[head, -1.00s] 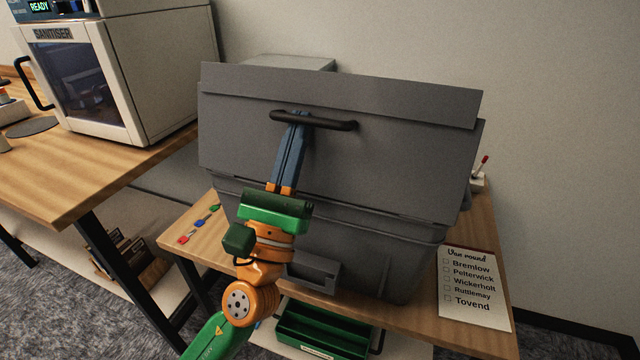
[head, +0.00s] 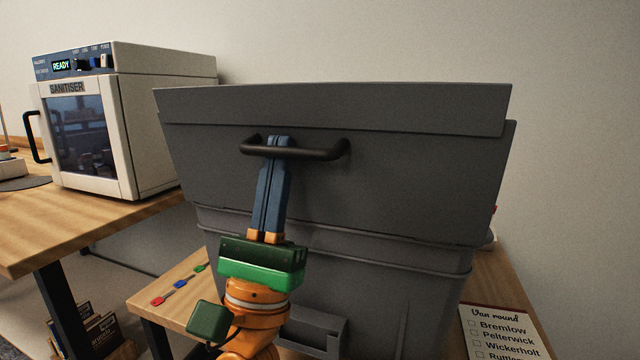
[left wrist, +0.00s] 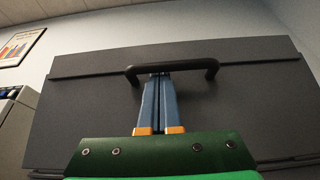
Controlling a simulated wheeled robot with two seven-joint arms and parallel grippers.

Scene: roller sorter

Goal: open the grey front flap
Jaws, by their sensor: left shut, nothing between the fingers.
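The grey front flap (head: 400,175) is a wide panel on the front of a large grey bin (head: 375,300), and it stands upright. A black bar handle (head: 320,154) is fixed across the flap's upper part; it also shows in the left wrist view (left wrist: 195,66). My left gripper (head: 274,142) has its blue fingers pressed together, pointing up along the flap, with the tips at the left part of the handle. In the left wrist view the tips (left wrist: 160,76) reach the bar from below. Whether they touch it I cannot tell. My right gripper is not in view.
The bin stands on a wooden table (head: 150,302) with small coloured tags (head: 180,284) at its left. A white sanitiser (head: 150,120) stands on another bench at the left. A "Van round" list (head: 500,335) lies at the front right.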

